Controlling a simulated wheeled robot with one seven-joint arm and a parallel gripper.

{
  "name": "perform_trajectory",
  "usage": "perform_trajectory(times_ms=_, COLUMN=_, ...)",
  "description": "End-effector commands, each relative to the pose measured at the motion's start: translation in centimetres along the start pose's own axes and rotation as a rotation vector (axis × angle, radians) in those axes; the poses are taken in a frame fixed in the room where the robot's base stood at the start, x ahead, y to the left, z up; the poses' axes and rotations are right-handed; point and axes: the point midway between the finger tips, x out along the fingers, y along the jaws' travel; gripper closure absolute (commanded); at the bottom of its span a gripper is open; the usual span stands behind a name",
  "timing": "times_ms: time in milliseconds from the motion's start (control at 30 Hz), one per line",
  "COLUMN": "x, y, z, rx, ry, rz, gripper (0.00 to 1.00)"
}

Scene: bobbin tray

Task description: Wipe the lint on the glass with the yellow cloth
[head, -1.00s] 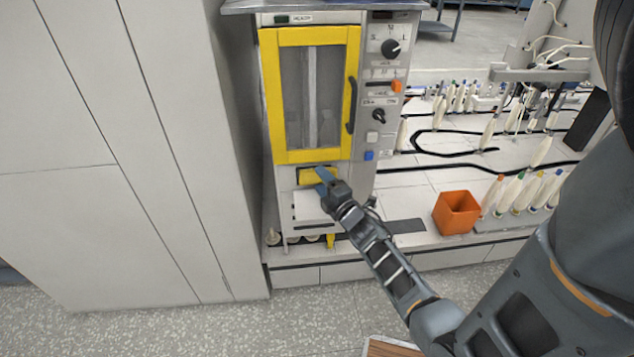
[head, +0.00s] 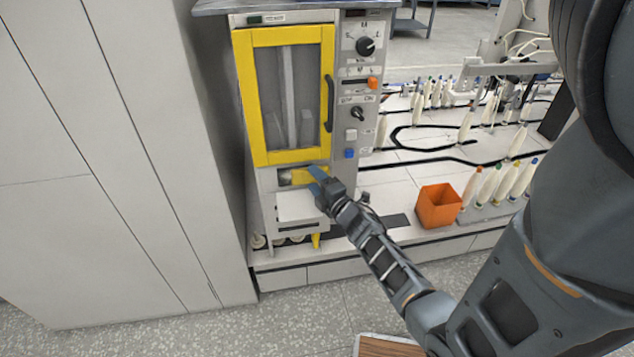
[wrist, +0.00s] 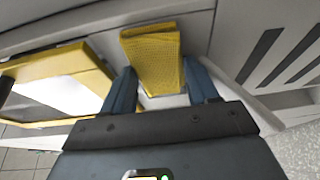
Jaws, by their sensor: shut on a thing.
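My gripper (head: 318,175) has blue fingers and is shut on the yellow cloth (head: 305,178). The left end of this window is uncovered and looks dark with a paler patch; I cannot tell whether that patch is lint. The cloth hides the rest of the window. In the wrist view the folded cloth (wrist: 152,60) sticks out between the two fingers (wrist: 161,88). The door's glass (head: 290,95) is grey, with pale upright shapes behind it.
The yellow door frame (head: 245,100) has a dark handle (head: 329,103) on its right. A white ledge (head: 298,206) juts out under the window. Knobs and buttons sit on the panel (head: 362,75) at right. An orange bin (head: 438,207) and several bobbins (head: 487,187) stand further right.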

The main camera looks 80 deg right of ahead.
Motion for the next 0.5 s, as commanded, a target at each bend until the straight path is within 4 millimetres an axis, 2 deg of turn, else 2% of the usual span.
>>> perform_trajectory(times_ms=300, x=1.6, y=0.2, z=-3.0, rx=0.003, ry=0.012, rz=0.009, gripper=0.65)
perform_trajectory(times_ms=500, x=2.0, y=0.2, z=-3.9, rx=-0.002, ry=0.015, rz=0.01, gripper=0.66)
